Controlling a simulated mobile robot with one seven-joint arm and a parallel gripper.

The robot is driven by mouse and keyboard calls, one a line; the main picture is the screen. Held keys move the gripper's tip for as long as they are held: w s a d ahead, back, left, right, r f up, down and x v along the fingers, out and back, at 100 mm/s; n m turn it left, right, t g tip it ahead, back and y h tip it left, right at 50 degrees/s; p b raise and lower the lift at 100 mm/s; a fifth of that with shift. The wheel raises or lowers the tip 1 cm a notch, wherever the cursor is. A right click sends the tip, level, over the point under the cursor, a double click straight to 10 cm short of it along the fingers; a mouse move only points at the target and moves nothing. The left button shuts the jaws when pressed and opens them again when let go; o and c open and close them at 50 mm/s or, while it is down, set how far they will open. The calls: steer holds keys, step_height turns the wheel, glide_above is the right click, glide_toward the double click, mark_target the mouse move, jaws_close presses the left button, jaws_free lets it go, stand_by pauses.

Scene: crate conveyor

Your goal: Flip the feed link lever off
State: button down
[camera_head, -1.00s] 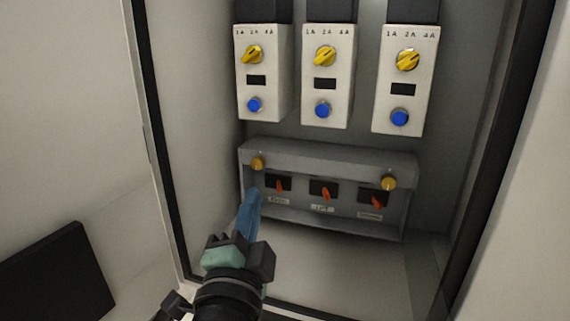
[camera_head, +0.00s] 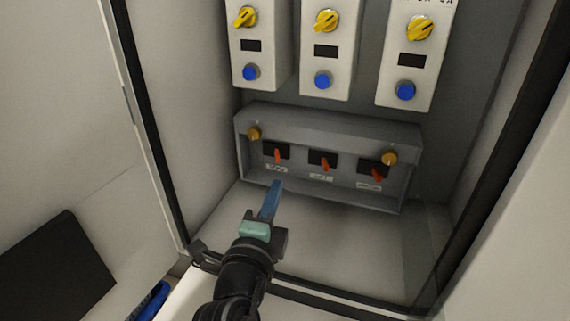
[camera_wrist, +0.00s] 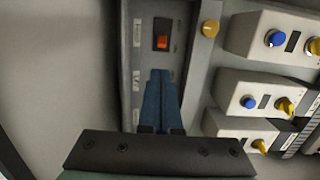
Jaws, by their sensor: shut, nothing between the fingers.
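A grey switch box (camera_head: 330,130) in the cabinet holds three orange-red levers in a row on black plates. The left lever (camera_head: 277,154), middle lever (camera_head: 324,162) and right lever (camera_head: 376,172) all appear to point downward. Small labels lie below them, too blurred to read surely, so I cannot tell which is the feed link lever. My gripper (camera_head: 277,187) has blue fingers, shut and empty, with tips in front of and just below the left lever, apparently apart from it. In the wrist view, one lever (camera_wrist: 162,42) shows beyond the fingertips (camera_wrist: 160,73); the fingers hide the others.
Two amber knobs, left (camera_head: 254,133) and right (camera_head: 389,158), stick out of the switch box. Three white modules with yellow dials and blue buttons, such as the left one (camera_head: 251,50), hang above. The cabinet's side walls bound the space; its floor (camera_head: 335,235) is clear.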

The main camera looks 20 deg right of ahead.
mark_target(277, 155)
steer(key=x, duration=0.8)
steer(key=shift+w+d, duration=0.2)
steer(key=shift+w, duration=0.1)
steer(key=shift+a, duration=0.1)
steer(key=shift+a+f+b, duration=0.1)
steer(key=shift+a+b, duration=0.05)
steer(key=shift+b, duration=0.2)
